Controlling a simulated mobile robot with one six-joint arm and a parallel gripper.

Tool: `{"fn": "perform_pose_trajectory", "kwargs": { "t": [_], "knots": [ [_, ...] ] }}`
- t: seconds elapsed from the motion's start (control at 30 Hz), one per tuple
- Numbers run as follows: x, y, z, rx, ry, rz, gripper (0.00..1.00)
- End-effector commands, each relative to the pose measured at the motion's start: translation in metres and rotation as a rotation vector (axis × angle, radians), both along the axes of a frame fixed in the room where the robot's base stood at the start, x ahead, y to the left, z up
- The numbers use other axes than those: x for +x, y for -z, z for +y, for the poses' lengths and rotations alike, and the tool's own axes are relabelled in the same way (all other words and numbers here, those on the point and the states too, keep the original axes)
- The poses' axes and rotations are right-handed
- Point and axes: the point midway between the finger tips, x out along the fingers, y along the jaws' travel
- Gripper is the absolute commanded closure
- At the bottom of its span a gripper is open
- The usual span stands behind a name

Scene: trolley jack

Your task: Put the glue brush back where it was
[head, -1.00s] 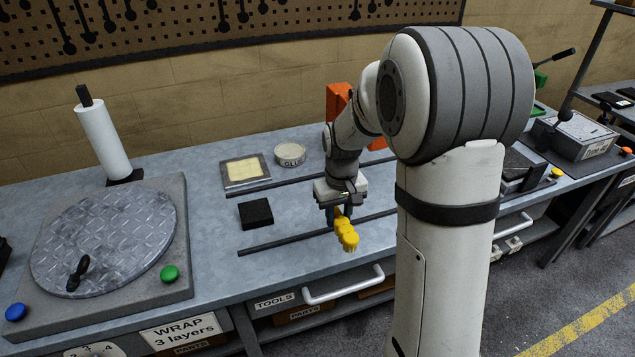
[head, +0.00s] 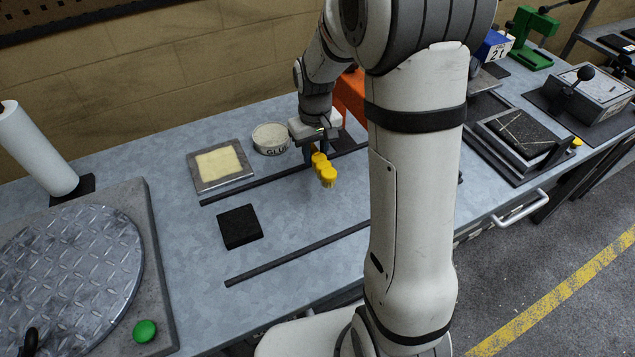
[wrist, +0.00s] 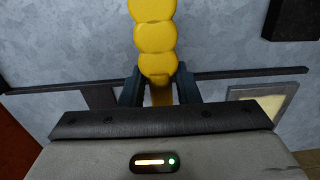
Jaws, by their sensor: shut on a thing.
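The glue brush (head: 326,174) is yellow with a lobed, rounded shape. My gripper (head: 316,152) is shut on it, and it sticks out from the fingers toward the bench front. The wrist view shows the brush (wrist: 155,35) between the two dark fingers of my gripper (wrist: 160,88). The brush appears held above the bench, near the back dark rail; its exact height is unclear. A round pot marked GLUE (head: 270,138) stands just left of my gripper. A dark flat patch (wrist: 98,97) lies left of the fingers in the wrist view.
A grey tray with a cream pad (head: 192,172) lies left of the pot. A black block (head: 240,227) sits between two dark rails (head: 295,254). An orange object (head: 350,97) stands behind my gripper. A turntable (head: 75,262) is at left. Bench between the rails is mostly clear.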

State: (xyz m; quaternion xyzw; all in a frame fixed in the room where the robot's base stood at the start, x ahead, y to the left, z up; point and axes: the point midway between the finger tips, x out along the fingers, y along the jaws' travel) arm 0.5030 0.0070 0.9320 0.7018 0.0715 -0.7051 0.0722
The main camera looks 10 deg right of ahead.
Motion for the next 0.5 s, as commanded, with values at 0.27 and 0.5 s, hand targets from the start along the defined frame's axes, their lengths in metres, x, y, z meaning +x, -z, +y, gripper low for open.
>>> {"fn": "perform_pose_trajectory", "kwargs": {
  "t": [0.27,0.5],
  "knots": [
    [-0.001,0.046,0.0,-0.001,0.0,0.003,0.92],
    [-0.001,0.069,-0.001,-0.001,0.002,0.004,0.92]
  ]
}}
